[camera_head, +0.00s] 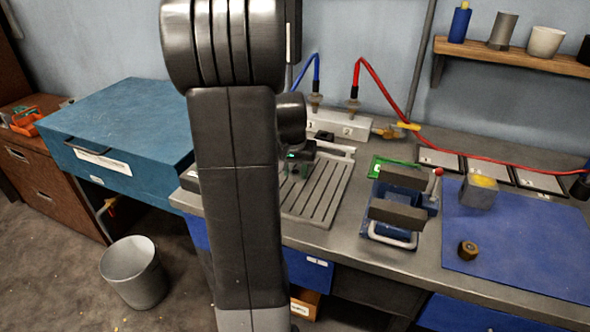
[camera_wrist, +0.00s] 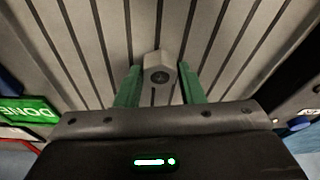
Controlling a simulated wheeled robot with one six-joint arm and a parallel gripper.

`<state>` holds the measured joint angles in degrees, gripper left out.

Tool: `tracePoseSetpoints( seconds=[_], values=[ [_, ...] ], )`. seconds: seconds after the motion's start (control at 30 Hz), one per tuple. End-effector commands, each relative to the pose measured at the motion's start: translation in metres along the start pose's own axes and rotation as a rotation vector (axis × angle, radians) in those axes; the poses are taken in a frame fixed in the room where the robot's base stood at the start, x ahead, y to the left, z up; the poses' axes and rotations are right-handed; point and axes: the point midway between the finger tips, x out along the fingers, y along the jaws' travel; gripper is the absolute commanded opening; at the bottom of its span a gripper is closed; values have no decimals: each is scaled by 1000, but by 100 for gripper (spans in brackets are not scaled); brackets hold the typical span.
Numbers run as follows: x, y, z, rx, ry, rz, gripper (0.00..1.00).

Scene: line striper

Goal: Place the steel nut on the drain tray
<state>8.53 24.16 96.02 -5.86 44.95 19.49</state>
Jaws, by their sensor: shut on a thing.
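In the wrist view the steel nut (camera_wrist: 160,70) is a grey hexagonal piece with a dark round hole. It sits between the two green fingers of my gripper (camera_wrist: 159,85), which is shut on it. The ribbed grey drain tray (camera_wrist: 85,45) fills the background behind the nut. In the head view the drain tray (camera_head: 322,205) lies on the bench, partly hidden by my arm. My gripper (camera_head: 295,168) is over its back part. The nut cannot be made out there, and I cannot tell whether it touches the tray.
A blue vise (camera_head: 400,205) stands right of the tray. A green sign (camera_head: 377,168) lies behind it. The blue mat (camera_head: 525,240) holds a brass nut (camera_head: 468,249) and a block with a yellow top (camera_head: 479,191). A valve manifold (camera_head: 340,123) with hoses stands at the back.

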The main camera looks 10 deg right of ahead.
Motion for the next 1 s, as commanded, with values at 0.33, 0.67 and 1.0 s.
tracePoseSetpoints(
  seconds=[0.33,0.67,1.0],
  values=[
    [3,0,1,0,-1,0,57],
    [-1,0,0,0,0,0,57],
    [-64,0,-1,0,5,-1,57]
  ],
)
